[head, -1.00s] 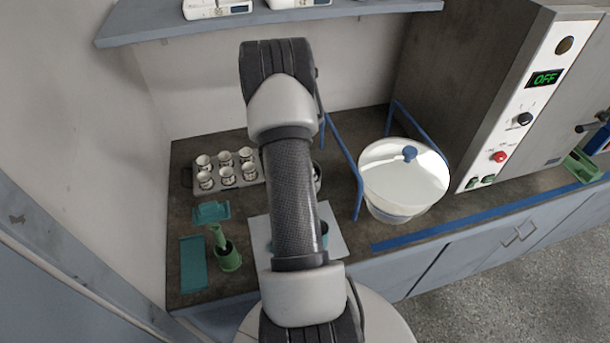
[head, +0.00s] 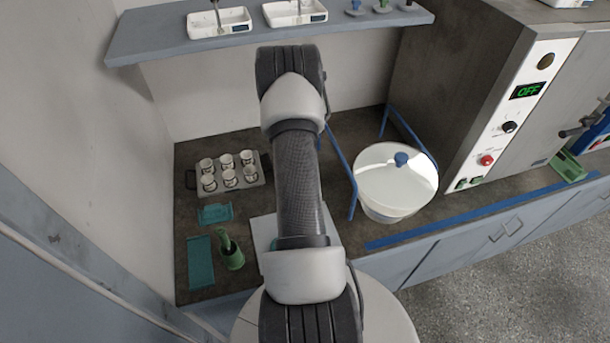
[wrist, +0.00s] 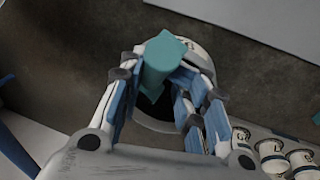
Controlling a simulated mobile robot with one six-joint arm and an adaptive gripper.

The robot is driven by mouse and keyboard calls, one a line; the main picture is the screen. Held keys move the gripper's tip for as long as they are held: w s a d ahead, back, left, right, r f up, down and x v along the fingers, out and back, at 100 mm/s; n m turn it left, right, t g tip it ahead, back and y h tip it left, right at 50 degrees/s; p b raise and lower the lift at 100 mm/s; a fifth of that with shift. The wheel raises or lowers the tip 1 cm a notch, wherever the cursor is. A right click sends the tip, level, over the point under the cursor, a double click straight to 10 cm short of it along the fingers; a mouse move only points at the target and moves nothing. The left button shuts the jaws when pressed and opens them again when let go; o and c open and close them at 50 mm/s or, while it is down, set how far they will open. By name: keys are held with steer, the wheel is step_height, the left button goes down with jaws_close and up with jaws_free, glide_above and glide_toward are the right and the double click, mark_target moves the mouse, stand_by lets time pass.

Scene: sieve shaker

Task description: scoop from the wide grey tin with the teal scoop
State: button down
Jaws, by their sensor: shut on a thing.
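My gripper (wrist: 168,85) is shut on the teal scoop (wrist: 161,58) in the wrist view. The scoop's teal end sticks up between the blue-padded fingers; its lower part is hidden by them. Behind and below the fingers is a round tin with a pale rim (wrist: 207,62) and a dark inside, probably the wide grey tin. The fingers and scoop cover much of it, so I cannot tell whether the scoop is in it or above it. In the head view my arm hides the gripper, the scoop and the tin.
A rack of white cups (head: 262,181) stands at the back left. A teal holder (head: 215,213), a teal tray (head: 201,263) and a green pot (head: 232,259) are at the left. A lidded white tub (head: 385,195) between blue rails is right of my arm.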

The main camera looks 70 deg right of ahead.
steer(key=shift+s+d+r+t+y+p, duration=0.15)
steer(key=shift+r+t+y+p, duration=0.5)
steer(key=shift+p, duration=4.3)
steer(key=shift+p, duration=0.45)
